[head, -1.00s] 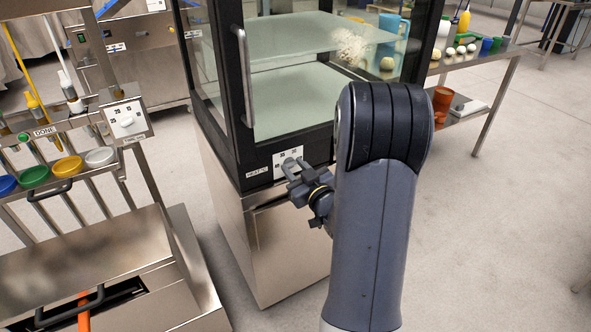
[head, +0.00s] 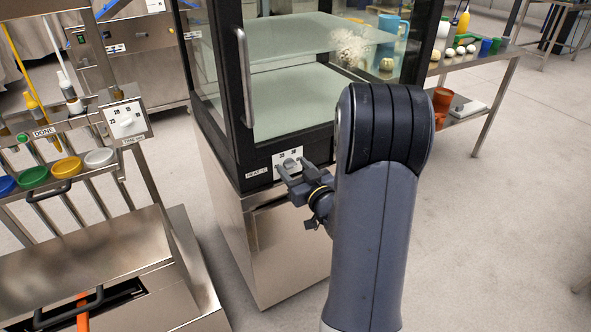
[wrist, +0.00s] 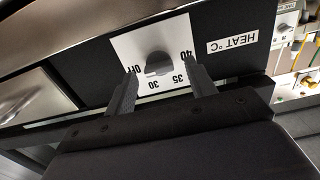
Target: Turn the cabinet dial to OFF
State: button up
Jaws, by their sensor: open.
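The cabinet dial (head: 288,163) is a grey knob on a white plate at the lower front of the glass-fronted cabinet (head: 258,187). In the wrist view the dial (wrist: 157,63) shows between my fingers, with OFF to its left and 30, 35 and 40 below and right. I cannot tell which mark its pointer faces. My gripper (head: 296,173) is open just in front of the plate. In the wrist view, my gripper's (wrist: 161,74) fingertips lie on either side of the knob, apparently not pressed on it. My arm hides the cabinet's right side.
A HEAT °C label (wrist: 233,42) sits beside the dial plate. A door handle (head: 245,78) stands out above. A second dial panel (head: 126,120) and coloured bowls (head: 67,167) are at the left. Open floor lies right of my arm.

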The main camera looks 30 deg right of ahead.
jog(key=s, duration=1.1)
jog(key=shift+d+p, duration=0.2)
jog(key=shift+p, duration=0.2)
jog(key=shift+w, duration=0.2)
jog(key=w, duration=1)
jog(key=shift+w+a+b, duration=0.15)
jog(key=shift+a+b, duration=0.1)
jog(key=shift+b, duration=0.15)
jog(key=shift+w, duration=0.2)
jog(key=shift+n, duration=0.5)
